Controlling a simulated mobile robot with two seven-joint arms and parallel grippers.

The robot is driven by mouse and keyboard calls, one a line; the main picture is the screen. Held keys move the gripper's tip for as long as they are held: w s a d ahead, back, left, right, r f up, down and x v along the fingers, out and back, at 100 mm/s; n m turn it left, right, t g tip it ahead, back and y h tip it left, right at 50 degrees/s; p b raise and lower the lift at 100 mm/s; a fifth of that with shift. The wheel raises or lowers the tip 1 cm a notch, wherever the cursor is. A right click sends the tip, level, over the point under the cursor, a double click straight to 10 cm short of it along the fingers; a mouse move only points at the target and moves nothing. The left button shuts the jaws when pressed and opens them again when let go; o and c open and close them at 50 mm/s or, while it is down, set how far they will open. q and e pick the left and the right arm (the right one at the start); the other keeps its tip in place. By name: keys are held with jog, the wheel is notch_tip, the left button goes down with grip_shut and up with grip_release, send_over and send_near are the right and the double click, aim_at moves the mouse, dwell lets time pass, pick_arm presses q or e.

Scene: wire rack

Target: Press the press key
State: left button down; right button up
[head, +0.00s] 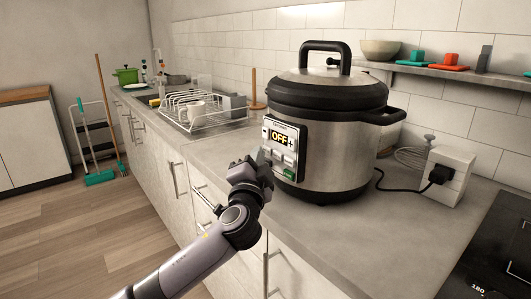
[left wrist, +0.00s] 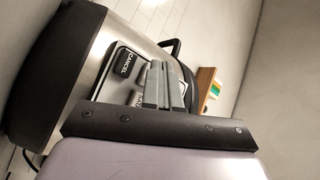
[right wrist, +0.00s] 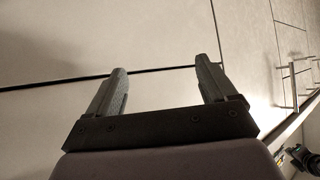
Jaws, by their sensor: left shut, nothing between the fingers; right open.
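A steel pressure cooker (head: 325,120) with a black lid stands on the counter. Its control panel (head: 279,146) has a display reading OFF, plus and minus marks, several keys below, and a green key (head: 289,173) at the bottom. My left gripper (head: 262,160) is shut and empty at the panel's left edge. In the left wrist view, the shut fingers (left wrist: 163,85) lie over the panel beside a CANCEL key (left wrist: 123,62); another key below it is partly covered. I cannot make out a press label, nor whether the fingertips touch. My right gripper (right wrist: 161,66) is open and empty, facing pale cabinet fronts.
A white socket block (head: 450,174) with the cooker's plug and a black hob (head: 500,255) are at the right. A shelf (head: 445,72) with a bowl runs behind. Cabinet handles stick out below.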

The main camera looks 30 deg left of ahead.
pick_arm(q)
jog(key=shift+w, duration=0.15)
dwell(0.4)
jog(key=shift+s+a, duration=0.2)
jog(key=shift+s, duration=0.4)
jog(key=s+a, duration=0.2)
jog(key=s, duration=0.3)
jog(key=shift+s+p, duration=0.3)
jog(key=shift+a, duration=0.1)
dwell(1.0)
